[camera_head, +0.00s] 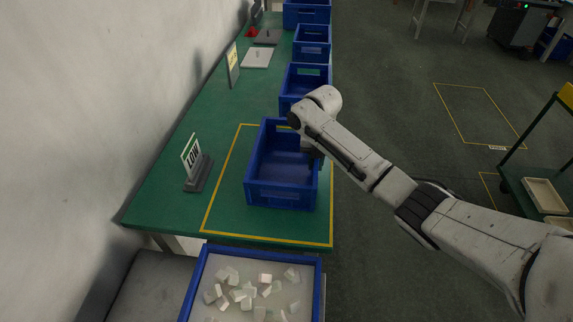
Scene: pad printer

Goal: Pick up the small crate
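A small blue crate (280,195) stands upright on the green table, inside a yellow outline near the table's front end. It looks empty. My arm reaches in from the right, and my gripper (314,158) is at the crate's right wall, pointing down. The fingers are mostly hidden behind my wrist and the crate's rim, so I cannot tell whether they touch or hold the wall.
More blue crates (304,78) stand in a row behind on the green table (160,190). A "LOW" sign (193,160) stands left of the crate. A blue-rimmed tray (193,285) of pale blocks is in front. A cart (520,180) stands at right; floor between is clear.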

